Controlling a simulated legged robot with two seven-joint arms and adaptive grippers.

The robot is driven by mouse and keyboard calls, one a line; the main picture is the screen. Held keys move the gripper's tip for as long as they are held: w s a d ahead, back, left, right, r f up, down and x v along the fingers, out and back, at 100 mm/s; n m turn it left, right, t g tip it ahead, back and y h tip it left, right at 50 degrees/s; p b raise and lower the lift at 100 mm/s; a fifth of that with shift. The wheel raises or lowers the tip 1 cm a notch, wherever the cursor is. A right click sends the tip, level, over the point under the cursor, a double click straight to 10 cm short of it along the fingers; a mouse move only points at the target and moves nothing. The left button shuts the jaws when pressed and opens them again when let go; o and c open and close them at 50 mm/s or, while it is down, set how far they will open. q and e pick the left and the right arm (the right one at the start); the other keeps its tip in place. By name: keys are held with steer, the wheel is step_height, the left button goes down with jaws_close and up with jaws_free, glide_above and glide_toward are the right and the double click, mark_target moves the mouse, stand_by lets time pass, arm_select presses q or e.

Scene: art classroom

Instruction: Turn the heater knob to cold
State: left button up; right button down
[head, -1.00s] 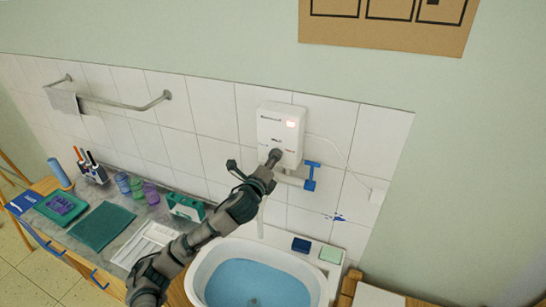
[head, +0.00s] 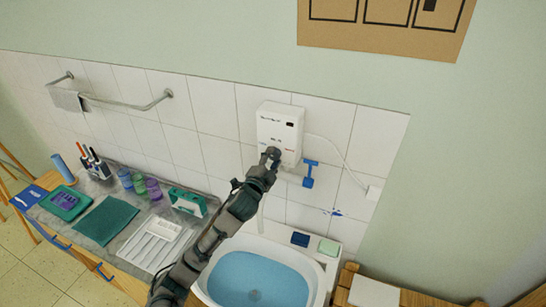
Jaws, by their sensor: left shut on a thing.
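The white heater (head: 280,125) is mounted on the tiled wall above the sink. My left gripper (head: 271,155) is at the lower front of the heater, where the knob is. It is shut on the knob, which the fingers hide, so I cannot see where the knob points. My right gripper is not in view.
The white sink (head: 215,279) with blue water is below. A white cable hangs right of the heater. Art supplies and a white tray (head: 157,245) cover the counter at left.

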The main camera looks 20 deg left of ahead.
arm_select(q)
steer(key=shift+f+n, duration=0.3)
steer(key=shift+n, duration=0.4)
steer(key=shift+p, duration=0.3)
steer(key=shift+f+n, duration=0.2)
steer(key=shift+n, duration=0.1)
steer(key=o, duration=1.1)
steer(key=shift+o, duration=0.2)
steer(key=shift+a+r, duration=0.1)
steer(key=shift+r, duration=0.05)
steer(key=shift+a, duration=0.1)
steer(key=s, duration=1.1)
steer(key=shift+s+d, duration=0.3)
steer(key=shift+s, duration=0.1)
